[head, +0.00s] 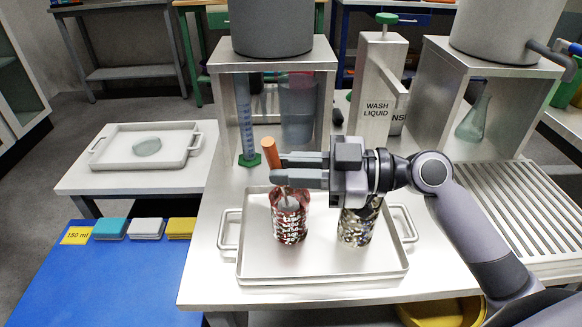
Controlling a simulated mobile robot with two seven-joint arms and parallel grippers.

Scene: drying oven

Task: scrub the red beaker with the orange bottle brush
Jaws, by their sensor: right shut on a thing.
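The red beaker (290,226) stands upright in the metal tray (322,272), left of the tray's middle. My right gripper (279,168) comes in from the right, just above the beaker. It is shut on the orange bottle brush, whose orange handle (270,152) sticks up above the fingers, tilted a little. The brush's lower end seems to be inside the beaker, but glass and markings make its depth hard to tell. My left gripper is not in view.
A second patterned beaker (357,225) stands in the tray to the right, under my right gripper's body. Behind are a graduated cylinder (245,125) and a wash liquid dispenser (375,95). A white tray with a glass dish (147,147) lies left. A ribbed drainer (520,210) lies right.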

